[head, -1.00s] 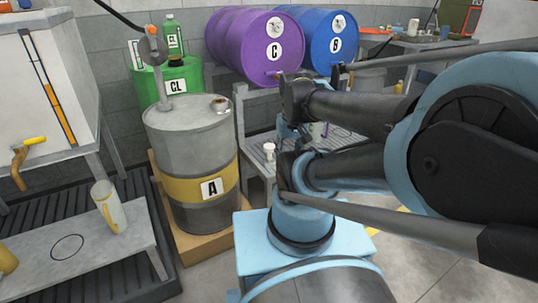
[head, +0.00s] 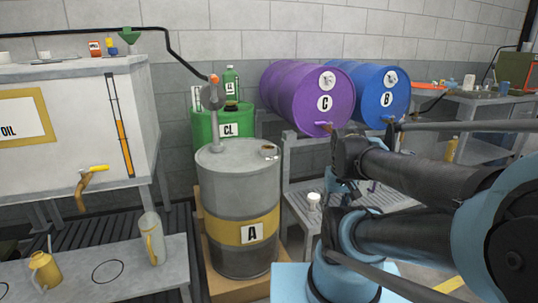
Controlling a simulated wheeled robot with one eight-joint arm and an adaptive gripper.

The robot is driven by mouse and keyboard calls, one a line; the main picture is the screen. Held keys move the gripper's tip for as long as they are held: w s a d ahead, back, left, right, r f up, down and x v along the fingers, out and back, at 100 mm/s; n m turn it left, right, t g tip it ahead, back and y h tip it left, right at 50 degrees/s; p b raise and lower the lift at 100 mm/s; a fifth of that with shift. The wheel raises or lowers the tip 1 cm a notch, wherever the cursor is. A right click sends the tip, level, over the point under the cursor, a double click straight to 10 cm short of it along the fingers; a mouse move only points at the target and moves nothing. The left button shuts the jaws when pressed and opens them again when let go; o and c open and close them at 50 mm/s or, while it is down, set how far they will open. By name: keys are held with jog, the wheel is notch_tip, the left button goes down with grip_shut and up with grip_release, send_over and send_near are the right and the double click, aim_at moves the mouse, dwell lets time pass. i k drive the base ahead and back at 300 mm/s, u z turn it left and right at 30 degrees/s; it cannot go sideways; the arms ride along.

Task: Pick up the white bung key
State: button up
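I cannot pick out the white bung key with certainty. A small white capped object (head: 313,201) stands on the grey rack below the purple drum, too small to tell what it is. My arm fills the right side of the head view, folded, with its dark wrist (head: 350,155) in front of the rack. I cannot make out gripper fingers there, so their opening and anything held are hidden.
Grey drum A (head: 238,195) with a pump stands left of my arm. Purple drum C (head: 305,92) and blue drum B (head: 370,95) lie on the rack (head: 292,190). A white oil tank (head: 70,130) and a low bench (head: 180,260) with jugs are at left.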

aim_at(314, 197)
jog(key=u, duration=2.35)
jog(key=k, duration=1.2)
jog(key=z, duration=2.2)
